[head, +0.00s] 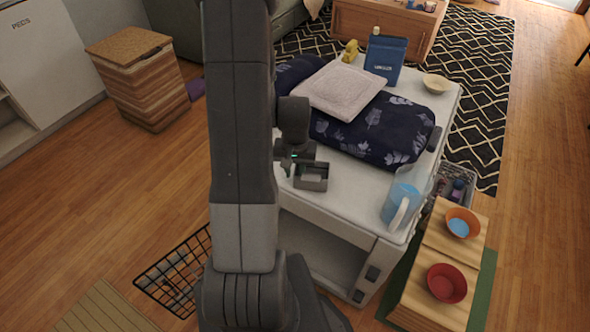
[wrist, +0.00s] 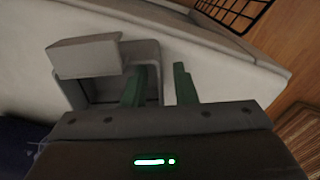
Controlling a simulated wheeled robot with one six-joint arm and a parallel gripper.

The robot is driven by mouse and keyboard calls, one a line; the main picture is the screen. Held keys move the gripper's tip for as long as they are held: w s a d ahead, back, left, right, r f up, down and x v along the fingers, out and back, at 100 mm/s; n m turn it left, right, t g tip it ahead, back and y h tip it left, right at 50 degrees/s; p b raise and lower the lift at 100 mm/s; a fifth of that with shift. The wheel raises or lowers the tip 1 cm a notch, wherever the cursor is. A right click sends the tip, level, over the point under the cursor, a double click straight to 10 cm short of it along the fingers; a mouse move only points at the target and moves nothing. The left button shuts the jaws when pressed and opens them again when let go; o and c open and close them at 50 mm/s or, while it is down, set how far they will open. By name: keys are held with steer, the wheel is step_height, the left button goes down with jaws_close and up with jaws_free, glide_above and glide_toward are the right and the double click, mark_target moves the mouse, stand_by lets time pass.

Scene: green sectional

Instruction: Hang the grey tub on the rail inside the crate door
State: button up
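The grey tub (head: 311,177) is a small open box on the white top of the crate (head: 350,205), near its front edge. In the wrist view the tub (wrist: 88,58) has a broad lip or flap on one side. My gripper (head: 291,166) is at the tub's left side in the head view. In the wrist view my gripper's green fingers (wrist: 160,85) are apart, one over the tub's inside and one outside its near side wall. A black wire door (head: 178,268) stands out at the crate's front left; it also shows in the wrist view (wrist: 236,12). I cannot make out the rail.
A dark leaf-patterned cushion (head: 375,135) with a folded pale towel (head: 340,90) fills the crate top's back. A blue pitcher (head: 402,200) stands at its right corner. A wooden bench (head: 425,265) with two bowls is at right. Open floor lies left.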

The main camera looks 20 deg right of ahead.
steer(key=shift+r, duration=0.15)
step_height(320, 180, up, 12)
steer(key=p, duration=0.1)
steer(key=shift+p, duration=0.4)
step_height(320, 180, down, 13)
steer(key=shift+r+b, duration=0.15)
steer(key=shift+b, duration=0.85)
steer(key=shift+w+r+p, duration=0.1)
steer(key=shift+r+p, duration=0.25)
steer(key=shift+r, duration=1.1)
